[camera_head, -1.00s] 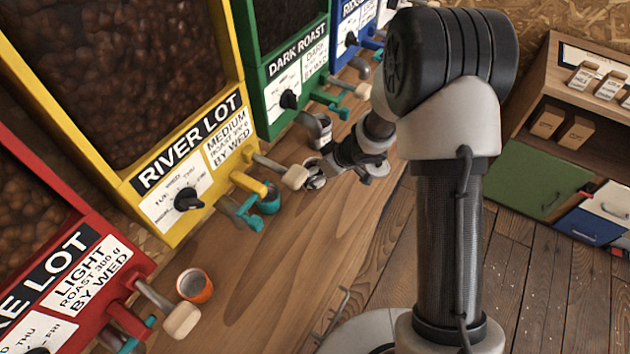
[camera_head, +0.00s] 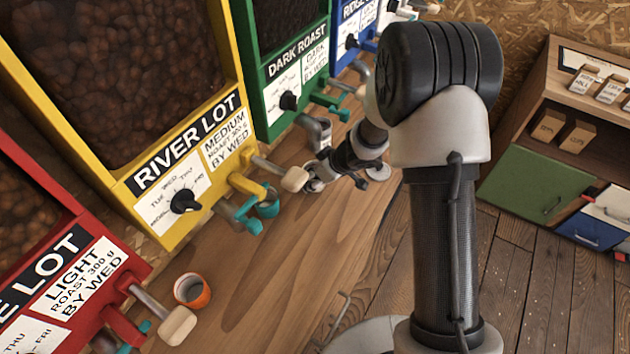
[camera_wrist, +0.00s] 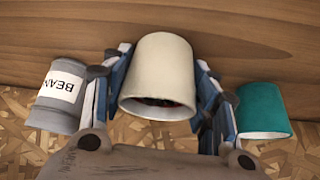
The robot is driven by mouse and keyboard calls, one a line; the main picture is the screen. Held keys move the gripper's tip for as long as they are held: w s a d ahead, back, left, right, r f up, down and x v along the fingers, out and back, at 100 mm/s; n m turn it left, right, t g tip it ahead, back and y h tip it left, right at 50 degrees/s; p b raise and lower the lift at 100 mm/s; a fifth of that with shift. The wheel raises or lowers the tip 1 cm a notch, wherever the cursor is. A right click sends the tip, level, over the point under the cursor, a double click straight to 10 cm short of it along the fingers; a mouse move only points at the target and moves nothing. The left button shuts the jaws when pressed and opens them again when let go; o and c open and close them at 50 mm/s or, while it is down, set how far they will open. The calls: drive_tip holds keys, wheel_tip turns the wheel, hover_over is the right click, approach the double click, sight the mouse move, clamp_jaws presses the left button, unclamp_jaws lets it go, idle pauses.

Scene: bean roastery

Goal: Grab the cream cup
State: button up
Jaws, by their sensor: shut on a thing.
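The cream cup (camera_wrist: 157,75) is in the middle of the wrist view, between the two fingers of my gripper (camera_wrist: 160,95). The fingers press on its two sides, so my gripper is shut on it. Its mouth faces the lower edge of the picture and something dark shows inside. In the head view my gripper (camera_head: 313,184) is low over the wooden counter, beside the wooden handle of the yellow dispenser. The cup is hard to make out there. I cannot tell whether it touches the counter.
A teal cup (camera_wrist: 263,110) and a grey can with a label (camera_wrist: 62,96) stand close on either side. An orange cup (camera_head: 192,290) is at the lower left of the counter (camera_head: 300,250). Dispensers with projecting handles line the back. The counter's front is clear.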

drive_tip(key=c, duration=0.3)
drive_tip(key=shift+c, duration=0.2)
